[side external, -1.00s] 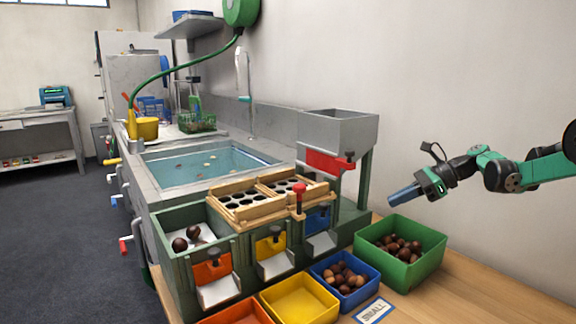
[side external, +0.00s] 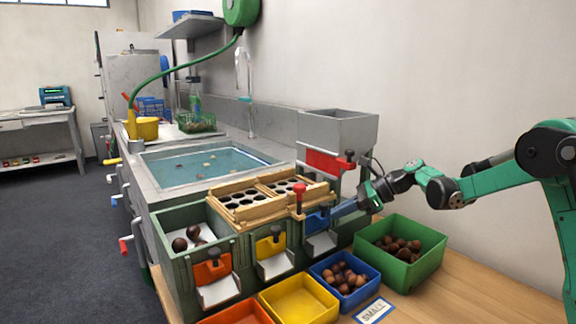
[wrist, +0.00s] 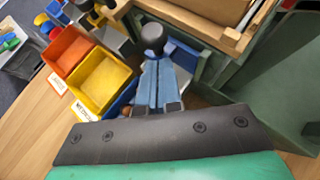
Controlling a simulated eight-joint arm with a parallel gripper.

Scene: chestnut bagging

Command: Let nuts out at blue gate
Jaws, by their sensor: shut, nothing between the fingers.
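The blue gate (side external: 314,223) sits on the right end of the green sorter's front, above a grey chute. It also shows in the wrist view (wrist: 184,55), partly behind my gripper. My gripper (side external: 335,210) has reached it from the right, with its blue fingers together and empty. In the wrist view, the fingertips (wrist: 156,64) are right at a black knob (wrist: 153,37); I cannot tell whether they touch it. No nuts show on the chute below the gate. The blue bin (side external: 354,301) under it holds several brown nuts.
A yellow bin (side external: 311,316) is empty and stands left of the blue bin. A green bin (side external: 424,272) with nuts stands right, below my arm. A wooden tray with holes (side external: 236,215) tops the sorter. A grey hopper (side external: 340,128) with a red gate (side external: 323,162) rises behind.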

